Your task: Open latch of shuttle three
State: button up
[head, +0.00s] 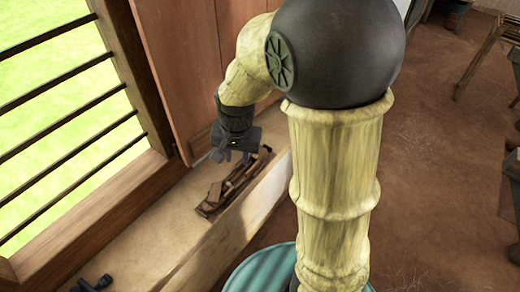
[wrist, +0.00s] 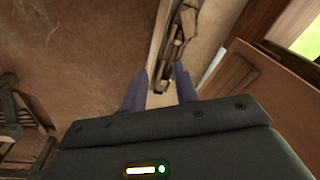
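Slim brown wooden shuttles (head: 236,184) lie close together on the pale ledge under the window. In the wrist view, wooden pieces (wrist: 178,38) from this group run up from just beyond the fingertips. I cannot tell which one is shuttle three, and I cannot make out its latch. My gripper (head: 232,158) points down at the far end of the shuttles in the head view. In the wrist view, the two purple-grey fingers of my gripper (wrist: 160,84) stand apart. A dark wooden end shows beyond the gap, nearer the right finger. I see nothing held.
A barred window (head: 75,110) and a reddish-brown wooden shutter (head: 180,60) stand close beside my gripper. The pale ledge (head: 150,225) is mostly clear towards the front. A small dark object (head: 95,284) lies at its near left. Brown floor (head: 430,150) is open to the right.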

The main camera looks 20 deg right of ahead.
jog(key=s+d+r+n+t+p, duration=0.1)
jog(key=s+d+r+n+p, duration=0.2)
jog(key=s+d+n, duration=0.1)
jog(key=shift+s+r+p, duration=0.35)
jog(key=shift+s+p, duration=0.05)
jog(key=shift+s, duration=0.4)
jog(key=shift+d, duration=0.1)
jog(key=shift+w, duration=0.15)
jog(key=shift+c, duration=1.3)
jog(key=w+a+f+m+g+p, duration=0.2)
jog(key=w+a+f+m+p, duration=0.1)
jog(key=w+a+f, duration=0.6)
jog(key=w+a+p, duration=0.1)
jog(key=a, duration=0.2)
jog(key=shift+w+a, duration=0.15)
jog(key=shift+a, duration=0.1)
